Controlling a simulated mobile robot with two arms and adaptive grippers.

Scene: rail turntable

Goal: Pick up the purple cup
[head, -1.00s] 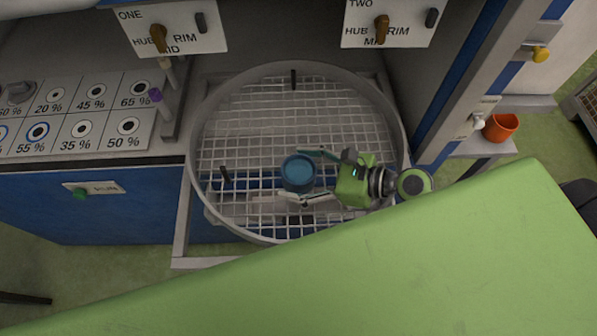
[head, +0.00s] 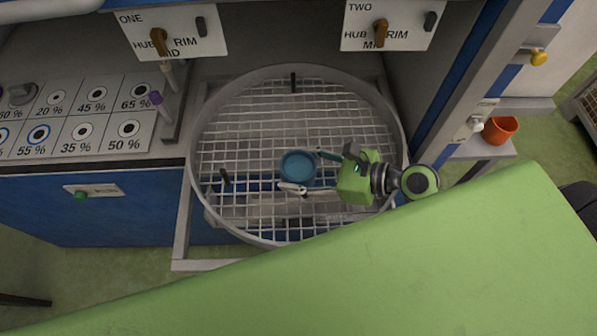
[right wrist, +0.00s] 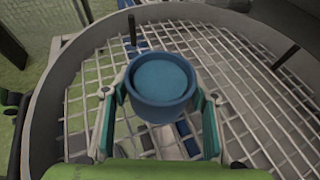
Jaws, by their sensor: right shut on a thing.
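No purple cup shows. A blue cup (head: 297,167) stands upright over the wire-grid turntable (head: 250,120), in its near half. My right gripper (head: 304,171) reaches in from the right and is shut on this cup, one finger on each side. In the right wrist view the blue cup (right wrist: 161,82) sits between the two teal-lined fingers, its round top facing the camera. I cannot tell whether its base touches the grid. My left gripper is not in view.
A raised rim (head: 399,125) circles the turntable, with dark upright pegs (head: 226,176) inside. An orange cup (head: 500,129) stands on a side shelf at the right. Signs ONE and TWO hang behind.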

